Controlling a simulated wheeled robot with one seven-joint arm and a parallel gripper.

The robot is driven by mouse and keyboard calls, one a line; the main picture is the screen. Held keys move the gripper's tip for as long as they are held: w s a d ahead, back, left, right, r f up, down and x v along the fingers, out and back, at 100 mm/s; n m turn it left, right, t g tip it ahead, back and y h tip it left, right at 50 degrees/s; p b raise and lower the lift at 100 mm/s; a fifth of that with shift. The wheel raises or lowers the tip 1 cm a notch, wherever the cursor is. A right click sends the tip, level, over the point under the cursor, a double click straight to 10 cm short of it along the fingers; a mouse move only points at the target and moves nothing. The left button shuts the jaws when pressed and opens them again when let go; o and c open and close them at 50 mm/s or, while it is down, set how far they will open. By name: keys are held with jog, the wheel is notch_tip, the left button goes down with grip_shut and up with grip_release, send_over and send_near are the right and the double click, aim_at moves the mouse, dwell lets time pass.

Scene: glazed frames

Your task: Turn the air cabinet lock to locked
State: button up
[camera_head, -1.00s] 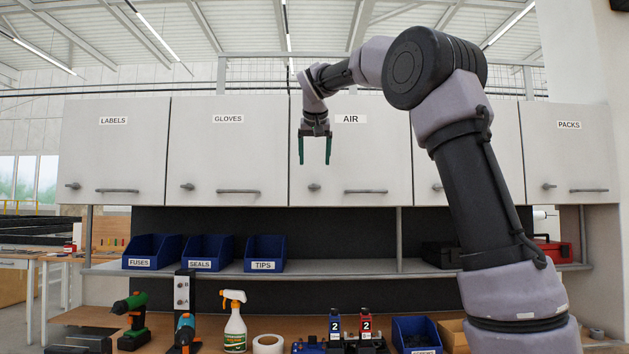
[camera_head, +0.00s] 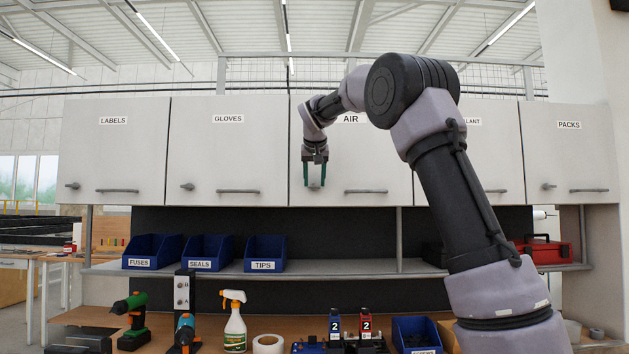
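My gripper (camera_head: 315,185) points down in front of the door. Its two green fingers are apart, with the knob showing between their tips. I cannot tell whether they touch the knob or stand in front of it. The knob's exact turn is too small to read.
Closed GLOVES (camera_head: 228,155) and LABELS (camera_head: 113,150) cabinets are at left, PACKS (camera_head: 568,150) at right. Below is a shelf with blue bins (camera_head: 265,254), then a bench with a spray bottle (camera_head: 235,325) and drills (camera_head: 132,320). Room before the doors is clear.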

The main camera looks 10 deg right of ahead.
aim_at(319, 187)
grip_shut()
jog(key=shift+d, duration=0.15)
jog(key=m+y, duration=0.1)
jog(key=d+y, duration=0.1)
jog(key=y, duration=0.1)
jog(key=shift+f+m+t, duration=0.1)
jog(key=shift+m+t, duration=0.2)
jog(key=shift+m, duration=0.1)
jog(key=y, duration=0.1)
jog(key=m+y, duration=0.1)
jog(key=m+t+y, duration=0.1)
jog(key=shift+s+d+f, duration=0.1)
jog(key=shift+d+f, duration=0.2)
jog(key=shift+d, duration=0.1)
jog(key=m+t+y, duration=0.1)
jog(key=y, duration=0.1)
jog(key=f+m+t+y, duration=0.1)
jog(key=m+y, duration=0.1)
jog(key=m+t+y, duration=0.1)
jog(key=m+t, duration=0.1)
jog(key=shift+s+d+f+y, duration=0.1)
jog(key=shift+d+f+y, duration=0.1)
jog(key=shift+f+y, duration=0.2)
